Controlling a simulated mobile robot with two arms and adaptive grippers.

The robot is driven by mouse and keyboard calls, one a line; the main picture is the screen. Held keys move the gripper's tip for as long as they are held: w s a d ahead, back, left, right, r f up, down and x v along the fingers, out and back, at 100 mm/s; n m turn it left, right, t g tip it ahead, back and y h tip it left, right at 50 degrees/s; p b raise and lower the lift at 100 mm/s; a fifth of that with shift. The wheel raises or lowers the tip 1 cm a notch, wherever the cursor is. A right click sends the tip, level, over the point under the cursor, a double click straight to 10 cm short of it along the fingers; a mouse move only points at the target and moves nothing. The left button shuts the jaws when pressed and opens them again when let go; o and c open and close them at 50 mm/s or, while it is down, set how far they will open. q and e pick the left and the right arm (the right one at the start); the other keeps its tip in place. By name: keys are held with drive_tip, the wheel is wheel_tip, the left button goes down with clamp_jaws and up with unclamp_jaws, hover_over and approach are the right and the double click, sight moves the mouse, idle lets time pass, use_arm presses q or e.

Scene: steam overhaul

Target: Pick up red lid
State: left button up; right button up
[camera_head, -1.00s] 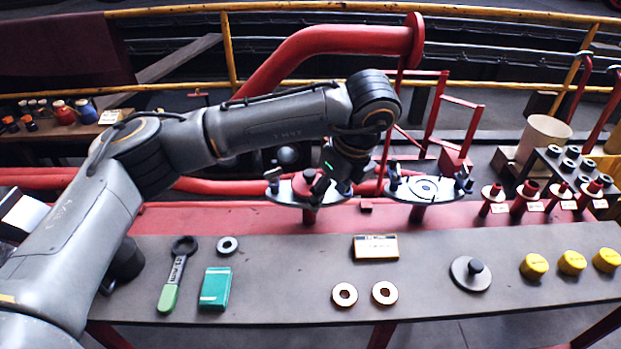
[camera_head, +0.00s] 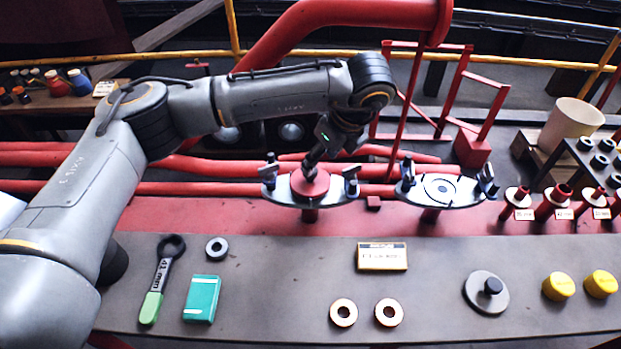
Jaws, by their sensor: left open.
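The red lid (camera_head: 309,187) sits on the left grey flanged stand, between two upright clamps. My left arm comes in from the left and reaches over the table. My left gripper (camera_head: 312,166) points down just above the lid's middle. Its jaws are open, and its fingertips are close to the lid's top knob, which they partly hide. I cannot tell whether they touch it. My right gripper is not in view.
A second flanged stand (camera_head: 436,190) without a red lid stands to the right. The table (camera_head: 270,262) holds a green-handled wrench (camera_head: 160,281), a green box (camera_head: 202,298), metal rings, a label plate (camera_head: 382,257), a grey disc (camera_head: 486,292) and yellow caps. Red pipes run behind.

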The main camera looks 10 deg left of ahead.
sight(310, 177)
use_arm(q)
drive_tip(key=x, duration=0.7)
drive_tip(key=shift+w+f, duration=0.15)
drive_tip(key=shift+w, duration=0.2)
drive_tip(key=shift+a+f, duration=0.1)
drive_tip(key=shift+f, duration=0.2)
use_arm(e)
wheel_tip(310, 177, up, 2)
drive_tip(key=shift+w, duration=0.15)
use_arm(q)
drive_tip(key=shift+w+r, duration=0.1)
clamp_jaws()
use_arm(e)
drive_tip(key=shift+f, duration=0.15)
